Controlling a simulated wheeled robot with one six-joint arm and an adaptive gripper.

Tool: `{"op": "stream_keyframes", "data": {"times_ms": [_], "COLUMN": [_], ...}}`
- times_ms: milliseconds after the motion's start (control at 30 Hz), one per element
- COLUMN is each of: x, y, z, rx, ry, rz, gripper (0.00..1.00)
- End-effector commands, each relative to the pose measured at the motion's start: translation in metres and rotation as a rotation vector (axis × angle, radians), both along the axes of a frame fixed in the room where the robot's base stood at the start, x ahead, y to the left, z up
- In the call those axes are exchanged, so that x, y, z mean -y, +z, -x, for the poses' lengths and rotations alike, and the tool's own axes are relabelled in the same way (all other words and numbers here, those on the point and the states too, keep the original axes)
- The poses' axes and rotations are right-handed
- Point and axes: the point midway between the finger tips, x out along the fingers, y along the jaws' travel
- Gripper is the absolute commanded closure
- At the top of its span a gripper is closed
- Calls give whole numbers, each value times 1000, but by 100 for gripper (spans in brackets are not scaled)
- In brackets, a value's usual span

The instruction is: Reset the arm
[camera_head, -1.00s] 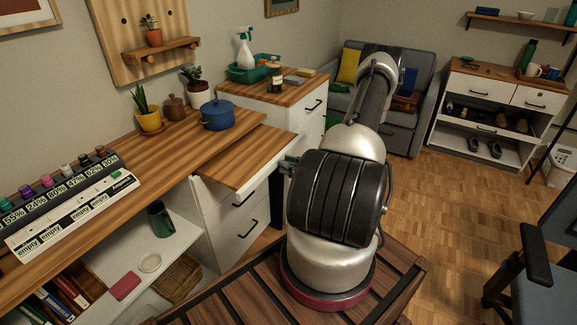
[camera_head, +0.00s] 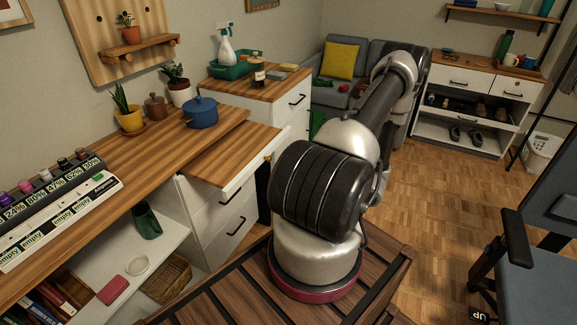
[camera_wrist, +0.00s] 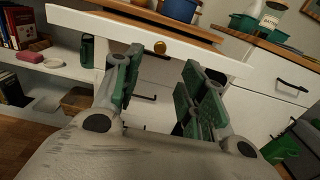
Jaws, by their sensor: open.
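My arm (camera_head: 325,190) rises from its round base and leans away to the upper right in the head view. My gripper is hidden behind the arm there. In the wrist view my gripper (camera_wrist: 158,88) is open, with its green-padded fingers apart and nothing between them. Beyond the fingers is a white drawer front with a gold knob (camera_wrist: 160,47). The fingers look apart from it. In the head view the wood-topped pull-out (camera_head: 225,155) sticks out from the desk.
The desk (camera_head: 95,165) holds a blue pot (camera_head: 200,112), plants and a label rack. A white drawer cabinet (camera_head: 285,105) stands behind. A blue office chair (camera_head: 545,240) is at the right. The parquet floor (camera_head: 435,205) between the arm and chair is clear.

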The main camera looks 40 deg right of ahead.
Motion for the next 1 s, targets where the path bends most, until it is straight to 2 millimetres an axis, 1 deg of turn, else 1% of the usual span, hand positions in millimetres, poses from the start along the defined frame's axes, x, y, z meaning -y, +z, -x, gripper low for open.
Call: {"op": "stream_keyframes", "data": {"times_ms": [100, 167, 767, 867, 967, 1000], "x": [3, 4, 4, -6, -31, -44], "y": [0, 0, -2, -10, -18, -20], "z": [9, 11, 11, 18, 35, 45], "rx": [0, 0, -7, -43, -88, -107], "ry": [0, 0, 1, 46, 136, 181], "rz": [0, 0, 1, 7, -1, -7], "gripper": [58, 58, 58, 58, 58, 58]}}
